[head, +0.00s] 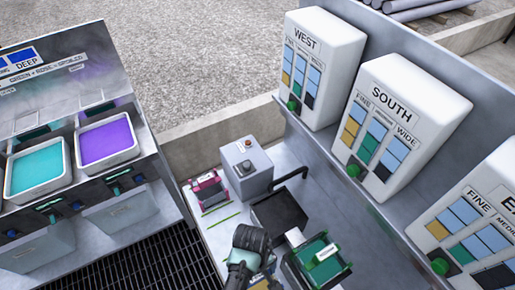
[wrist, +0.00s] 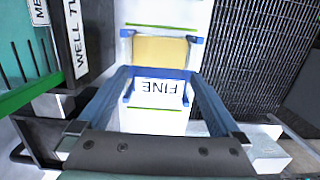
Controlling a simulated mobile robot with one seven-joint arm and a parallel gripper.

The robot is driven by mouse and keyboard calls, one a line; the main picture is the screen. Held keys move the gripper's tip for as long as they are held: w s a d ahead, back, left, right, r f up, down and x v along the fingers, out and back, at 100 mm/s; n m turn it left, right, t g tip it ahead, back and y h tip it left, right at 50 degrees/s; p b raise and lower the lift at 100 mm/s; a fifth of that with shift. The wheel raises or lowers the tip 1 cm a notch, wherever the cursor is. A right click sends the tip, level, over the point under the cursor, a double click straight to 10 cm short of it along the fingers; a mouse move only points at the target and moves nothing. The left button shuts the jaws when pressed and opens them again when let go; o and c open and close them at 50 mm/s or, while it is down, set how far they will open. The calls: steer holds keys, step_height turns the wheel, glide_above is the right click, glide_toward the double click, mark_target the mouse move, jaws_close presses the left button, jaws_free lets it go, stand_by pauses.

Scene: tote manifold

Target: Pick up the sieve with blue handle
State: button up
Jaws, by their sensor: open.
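The sieve with blue handle shows in the wrist view, with a yellow panel (wrist: 160,50), blue edge pieces and a white plate reading FINE upside down. My gripper (wrist: 158,73) is open. Its two fingers reach forward on the left and right of the blue bar and the FINE plate, with visible gaps inside them. I cannot tell how high the fingers are above the sieve. In the head view my wrist (head: 250,240) stands over this spot and hides most of the sieve.
A green sieve (head: 318,262) lies close to the right of my wrist. A black tray (head: 278,212), a pink sieve (head: 208,190) and a grey box with a knob (head: 247,168) stand behind. Teal (head: 35,172) and purple (head: 106,140) tubs are at left. A dark grating (wrist: 255,50) lies beside the sieve.

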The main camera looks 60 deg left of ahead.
jaws_close()
stand_by(0.4)
steer(key=shift+r, duration=0.1)
